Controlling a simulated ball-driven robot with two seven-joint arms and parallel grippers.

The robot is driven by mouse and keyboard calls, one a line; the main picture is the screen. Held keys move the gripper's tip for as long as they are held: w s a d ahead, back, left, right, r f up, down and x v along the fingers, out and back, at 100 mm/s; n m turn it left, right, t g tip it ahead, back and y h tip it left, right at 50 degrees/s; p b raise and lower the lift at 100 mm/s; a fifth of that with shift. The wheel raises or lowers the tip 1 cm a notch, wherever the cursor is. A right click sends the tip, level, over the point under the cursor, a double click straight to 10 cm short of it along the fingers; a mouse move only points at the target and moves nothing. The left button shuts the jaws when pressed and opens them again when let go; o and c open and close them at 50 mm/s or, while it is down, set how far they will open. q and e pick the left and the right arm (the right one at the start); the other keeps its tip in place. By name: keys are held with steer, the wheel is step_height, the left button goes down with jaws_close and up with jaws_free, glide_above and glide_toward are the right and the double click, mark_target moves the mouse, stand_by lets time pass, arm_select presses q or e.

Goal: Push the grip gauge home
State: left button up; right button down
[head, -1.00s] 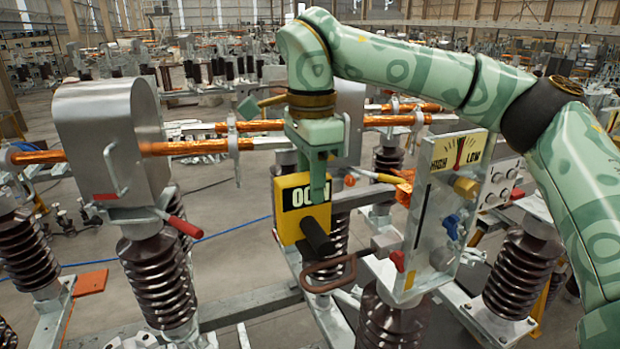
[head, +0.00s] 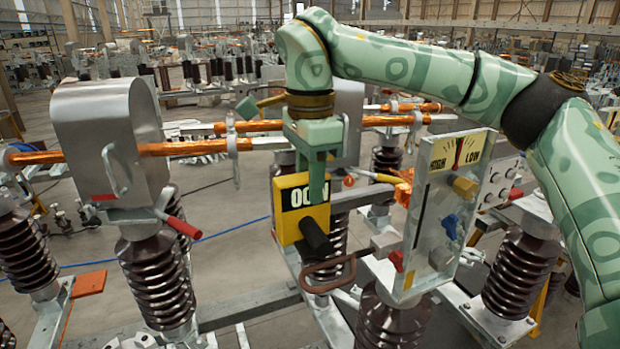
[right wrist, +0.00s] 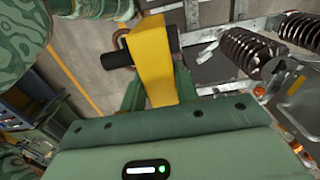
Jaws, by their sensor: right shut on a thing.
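The grip gauge is a yellow box (head: 288,232) with a dark number display and a black round handle (head: 316,237) on its front. My right gripper (head: 318,190) comes down from above and is shut on the gauge, with a green finger in front of its display. In the right wrist view the yellow gauge (right wrist: 155,62) lies between the two green fingers, its black handle (right wrist: 117,59) to the left. A grey bar (head: 362,196) is right of the gauge; I cannot tell whether they touch. My left gripper is out of view.
A clear panel with a HIGH/LOW dial (head: 458,152) and coloured knobs stands close on the right. A brown handle loop (head: 328,275) is below the gauge. A grey metal housing (head: 110,140) with a copper rod (head: 190,147) is on the left, above brown ribbed insulators (head: 157,280).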

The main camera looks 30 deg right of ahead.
mark_target(375, 187)
steer(key=shift+d, duration=0.25)
steer(key=shift+d, duration=0.35)
steer(key=shift+s+d, duration=0.15)
steer(key=shift+d, duration=2.65)
steer(key=shift+s+d, duration=0.15)
steer(key=shift+d, duration=2.65)
steer(key=c, duration=1)
jaws_free()
steer(key=shift+o, duration=0.2)
steer(key=shift+s, duration=0.1)
steer(key=shift+r, duration=0.1)
step_height(375, 187, up, 16)
steer(key=shift+r, duration=0.15)
steer(key=shift+a, duration=0.1)
